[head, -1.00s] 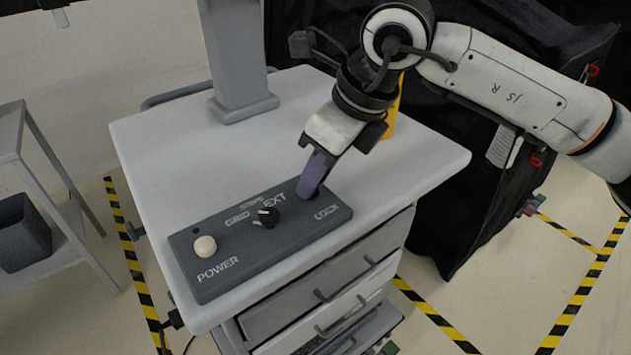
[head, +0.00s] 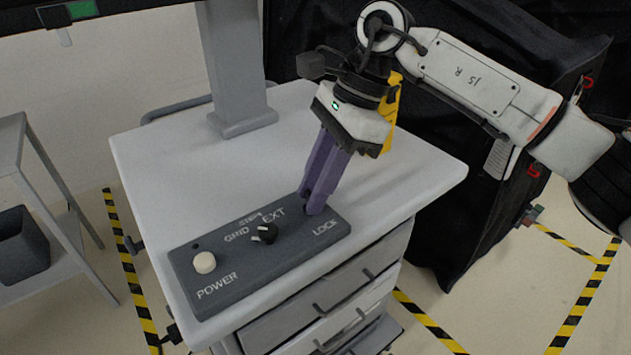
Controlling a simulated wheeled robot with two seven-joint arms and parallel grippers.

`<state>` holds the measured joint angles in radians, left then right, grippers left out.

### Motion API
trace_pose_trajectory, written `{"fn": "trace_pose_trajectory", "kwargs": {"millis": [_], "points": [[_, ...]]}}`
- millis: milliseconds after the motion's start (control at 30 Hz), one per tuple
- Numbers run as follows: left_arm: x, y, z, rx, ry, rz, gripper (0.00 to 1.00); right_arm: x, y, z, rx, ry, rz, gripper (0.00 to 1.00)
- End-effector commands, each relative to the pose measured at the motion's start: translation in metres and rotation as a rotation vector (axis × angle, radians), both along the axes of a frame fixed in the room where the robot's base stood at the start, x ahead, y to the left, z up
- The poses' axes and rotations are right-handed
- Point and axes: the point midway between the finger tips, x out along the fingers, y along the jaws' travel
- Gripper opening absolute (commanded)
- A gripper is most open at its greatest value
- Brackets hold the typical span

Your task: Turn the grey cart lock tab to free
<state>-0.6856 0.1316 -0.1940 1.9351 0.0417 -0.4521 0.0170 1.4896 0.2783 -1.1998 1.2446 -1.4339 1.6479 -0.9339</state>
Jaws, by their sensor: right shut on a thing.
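The grey cart (head: 170,150) carries a dark grey control panel (head: 250,282) along the front of its top. The panel bears the labels POWER, GRID, EXT and LOCK. My right gripper (head: 312,205) points down at the panel's right end, just above the word LOCK. Its purple fingers are shut on the lock tab, which they hide, so I cannot tell which way the tab is turned. My left gripper is not in the view.
A cream POWER button (head: 204,262) and a black rotary knob (head: 265,233) sit left of my right gripper on the panel. A grey column (head: 236,70) rises behind. A yellow object (head: 392,110) stands behind my gripper. The cart top's middle is clear.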

Motion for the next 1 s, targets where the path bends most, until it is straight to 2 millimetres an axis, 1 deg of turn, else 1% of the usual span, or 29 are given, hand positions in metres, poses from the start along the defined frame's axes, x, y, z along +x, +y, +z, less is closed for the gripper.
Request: {"fn": "trace_pose_trajectory", "kwargs": {"millis": [33, 200, 433, 700, 1000], "points": [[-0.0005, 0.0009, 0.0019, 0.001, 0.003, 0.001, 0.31, 0.0007, 0.0014, 0.0033, 0.003, 0.0, 0.036, 0.0], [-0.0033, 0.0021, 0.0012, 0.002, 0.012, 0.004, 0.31, 0.0015, 0.0015, 0.0027, 0.002, -0.001, 0.151, 0.0], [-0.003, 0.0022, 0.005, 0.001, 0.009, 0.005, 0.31, 0.0019, 0.0018, 0.0021, 0.002, -0.003, 0.251, 0.0], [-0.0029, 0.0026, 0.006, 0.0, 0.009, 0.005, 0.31, 0.0023, 0.0015, 0.0016, 0.002, -0.004, 0.294, 0.0], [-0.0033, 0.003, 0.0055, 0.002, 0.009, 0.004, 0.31, 0.0023, 0.0015, 0.0014, 0.001, -0.004, 0.297, 0.0]]}}
